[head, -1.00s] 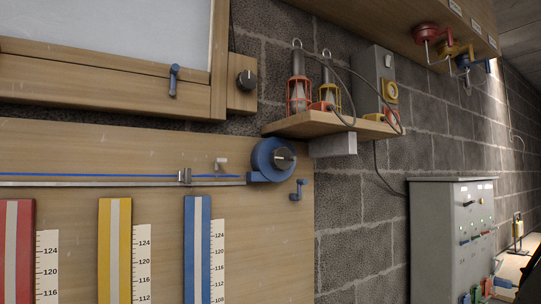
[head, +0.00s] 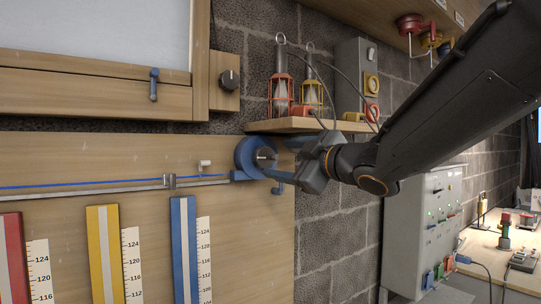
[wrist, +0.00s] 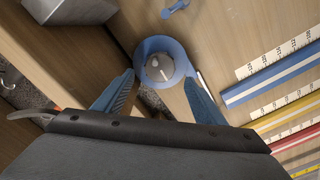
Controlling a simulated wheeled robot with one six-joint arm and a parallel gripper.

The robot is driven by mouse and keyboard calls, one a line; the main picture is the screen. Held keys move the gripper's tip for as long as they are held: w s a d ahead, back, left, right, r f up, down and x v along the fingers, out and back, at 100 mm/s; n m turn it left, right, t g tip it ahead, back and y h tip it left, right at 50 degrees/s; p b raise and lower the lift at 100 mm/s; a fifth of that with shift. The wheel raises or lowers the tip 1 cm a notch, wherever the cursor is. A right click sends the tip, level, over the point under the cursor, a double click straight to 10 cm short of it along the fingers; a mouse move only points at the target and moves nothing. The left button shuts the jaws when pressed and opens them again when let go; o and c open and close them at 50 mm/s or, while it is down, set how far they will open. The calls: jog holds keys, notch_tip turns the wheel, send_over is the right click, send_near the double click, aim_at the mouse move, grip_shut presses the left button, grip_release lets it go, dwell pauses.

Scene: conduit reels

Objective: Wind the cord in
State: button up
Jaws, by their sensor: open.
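A round blue reel (head: 247,157) is mounted on the wooden board, with a dark hub and a small pale knob (head: 265,155) at its middle. A blue cord (head: 90,184) runs left from it above a metal rail (head: 125,187). My gripper (head: 286,160) is at the reel's right side, its jaws open and pointing at it. In the wrist view the reel (wrist: 178,48) lies ahead between the two spread blue fingers (wrist: 160,98), with its knob (wrist: 153,63) visible. I cannot tell whether a finger touches the reel.
A wooden shelf (head: 285,126) with caged lamps (head: 281,95) is just above my gripper. Coloured strips with scales (head: 183,250) stand lower left. A grey control cabinet (head: 410,245) is at the right.

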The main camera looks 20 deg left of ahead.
aim_at(266, 158)
jog(key=shift+p+x, duration=0.75)
jog(key=shift+x, duration=2.2)
jog(key=shift+f, duration=0.1)
jog(key=c, duration=1.1)
jog(key=shift+o, duration=0.2)
